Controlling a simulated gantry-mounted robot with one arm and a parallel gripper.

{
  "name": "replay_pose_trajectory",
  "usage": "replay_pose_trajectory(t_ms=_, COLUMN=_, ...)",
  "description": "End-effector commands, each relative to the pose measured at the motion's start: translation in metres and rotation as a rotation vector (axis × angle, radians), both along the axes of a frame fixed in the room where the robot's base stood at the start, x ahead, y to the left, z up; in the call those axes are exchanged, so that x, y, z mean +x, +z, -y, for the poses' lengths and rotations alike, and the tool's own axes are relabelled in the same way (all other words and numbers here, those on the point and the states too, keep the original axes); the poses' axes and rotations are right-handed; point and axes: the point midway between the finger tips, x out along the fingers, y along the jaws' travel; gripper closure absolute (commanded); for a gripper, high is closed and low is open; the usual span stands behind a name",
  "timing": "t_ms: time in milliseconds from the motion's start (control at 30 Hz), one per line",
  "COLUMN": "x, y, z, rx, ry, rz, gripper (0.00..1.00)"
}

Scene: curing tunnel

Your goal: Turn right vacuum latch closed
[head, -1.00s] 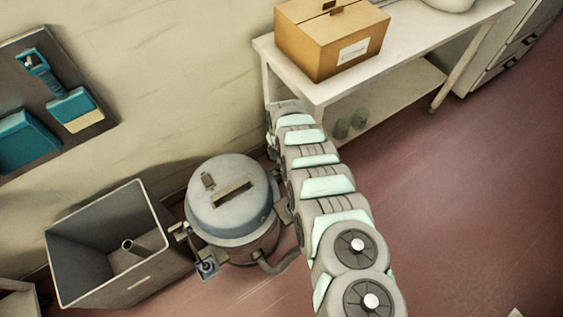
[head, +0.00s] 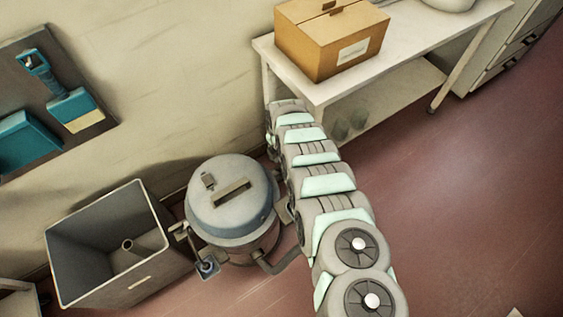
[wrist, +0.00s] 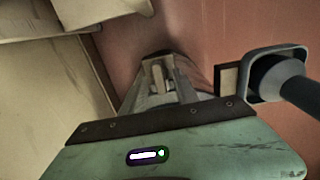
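The vacuum (head: 234,240) is a round canister with a blue-grey lid and a dark handle slot, standing on the floor by the wall in the head view. A small grey part (head: 284,211), probably the right latch, shows at its right side, partly covered by my arm; its position is unclear. A similar fitting (head: 181,232) is at its left side. My gripper is hidden behind my arm in the head view. In the wrist view, grey tapered parts that look like my gripper (wrist: 160,78) show beyond a green housing. Their opening and any contact are unclear.
A grey open bin (head: 78,237) stands left of the vacuum. A white table (head: 410,72) with a cardboard box (head: 318,48) is beyond my arm. The red floor at right is clear.

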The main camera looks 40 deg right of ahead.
Motion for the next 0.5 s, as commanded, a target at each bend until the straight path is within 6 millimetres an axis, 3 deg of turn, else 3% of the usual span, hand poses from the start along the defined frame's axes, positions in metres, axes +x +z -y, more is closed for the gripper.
replay_pose_trajectory(t_ms=500, x=0.000, y=0.087, z=0.002, rx=-0.003, ry=-0.001, rz=0.002, gripper=0.64)
